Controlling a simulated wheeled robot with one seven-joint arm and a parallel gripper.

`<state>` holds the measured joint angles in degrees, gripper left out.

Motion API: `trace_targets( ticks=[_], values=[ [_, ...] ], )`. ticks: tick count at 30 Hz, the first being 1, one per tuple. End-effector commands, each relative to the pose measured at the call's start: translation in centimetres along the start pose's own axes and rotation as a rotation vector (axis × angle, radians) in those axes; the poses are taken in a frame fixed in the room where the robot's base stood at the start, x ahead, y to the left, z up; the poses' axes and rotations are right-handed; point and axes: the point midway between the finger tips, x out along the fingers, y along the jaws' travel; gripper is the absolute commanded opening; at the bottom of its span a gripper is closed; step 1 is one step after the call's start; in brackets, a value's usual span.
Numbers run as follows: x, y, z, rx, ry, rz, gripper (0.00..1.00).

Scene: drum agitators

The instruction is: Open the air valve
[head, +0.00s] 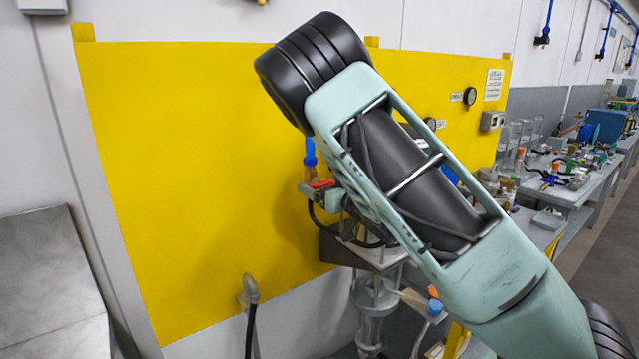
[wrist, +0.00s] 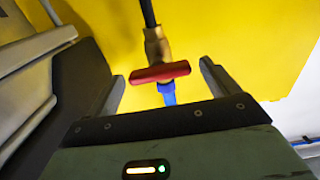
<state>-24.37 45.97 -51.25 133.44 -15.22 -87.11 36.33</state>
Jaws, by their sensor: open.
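The air valve has a red bar handle (wrist: 160,72) on a brass body (wrist: 157,45), with a black hose above and a blue fitting (wrist: 168,94) below in the wrist view. The handle lies crosswise, slightly tilted. In the head view the red handle (head: 322,184) shows below a blue fitting (head: 309,152), left of my arm. My gripper (wrist: 163,73) is open, one finger on each side of the handle, with gaps visible on both sides. I cannot tell whether the handle is fully between the fingers in depth. My arm hides much of this area in the head view.
A yellow wall panel (head: 190,170) stands behind the valve. A metal stand with glassware (head: 373,300) is below my arm. A pipe elbow with a black hose (head: 250,290) is lower left. Cluttered benches (head: 570,185) run along the right.

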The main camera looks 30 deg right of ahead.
Motion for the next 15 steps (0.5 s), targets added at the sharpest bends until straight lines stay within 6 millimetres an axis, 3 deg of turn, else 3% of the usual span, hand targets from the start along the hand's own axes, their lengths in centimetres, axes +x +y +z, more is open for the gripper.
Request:
trace_targets(
  ticks=[5, 10, 15],
  values=[
    [0.0, 0.0, 0.02, 0.0, 0.0, 0.0, 0.87],
    [0.0, -0.01, 0.02, 0.0, 0.0, 0.0, 0.43],
    [0.0, -0.01, 0.03, -0.002, 0.0, 0.0, 0.43]
  ],
)
